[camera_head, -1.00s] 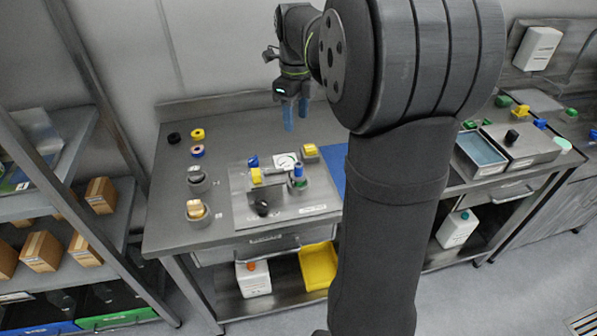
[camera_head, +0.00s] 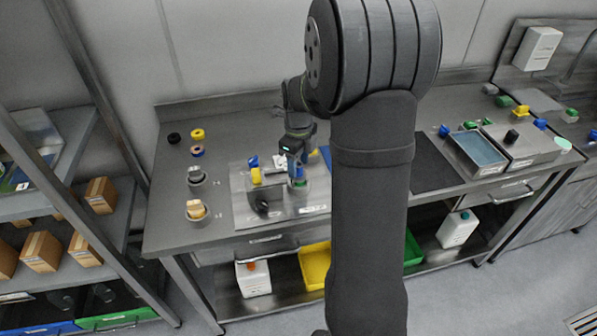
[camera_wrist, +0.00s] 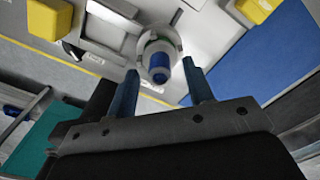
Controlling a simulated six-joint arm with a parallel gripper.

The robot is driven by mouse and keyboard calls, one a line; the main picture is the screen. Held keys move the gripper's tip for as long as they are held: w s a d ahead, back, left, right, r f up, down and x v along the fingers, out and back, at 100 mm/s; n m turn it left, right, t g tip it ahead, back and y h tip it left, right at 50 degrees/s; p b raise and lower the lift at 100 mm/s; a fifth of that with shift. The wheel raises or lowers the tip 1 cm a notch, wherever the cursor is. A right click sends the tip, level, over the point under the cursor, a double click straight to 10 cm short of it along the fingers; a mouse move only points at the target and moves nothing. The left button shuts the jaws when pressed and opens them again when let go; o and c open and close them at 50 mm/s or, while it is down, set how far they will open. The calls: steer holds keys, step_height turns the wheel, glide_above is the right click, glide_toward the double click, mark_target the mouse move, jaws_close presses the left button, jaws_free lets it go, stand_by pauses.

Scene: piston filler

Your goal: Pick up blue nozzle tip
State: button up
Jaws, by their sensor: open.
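The blue nozzle tip (camera_wrist: 160,69) stands upright in a round light-grey holder (camera_wrist: 160,45) with a green ring. In the wrist view it shows between the fingertips of my gripper (camera_wrist: 161,77), with a gap on each side. My gripper is open and holds nothing. In the head view my gripper (camera_head: 295,166) is low over the filler plate, right at the holder. The nozzle tip is partly hidden there by the gripper's dark-blue fingers. I cannot tell whether the fingertips are down around the tip or just above it.
The grey filler plate (camera_head: 245,214) carries a yellow-and-blue part (camera_head: 254,170) and a black knob (camera_head: 262,206) left of the gripper. Yellow blocks (camera_wrist: 257,9) and a blue mat (camera_wrist: 268,62) lie nearby. Rings and round holders stand on the table's left.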

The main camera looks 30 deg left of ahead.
steer(key=shift+f, duration=0.6)
jaws_close()
steer(key=shift+r, duration=0.15)
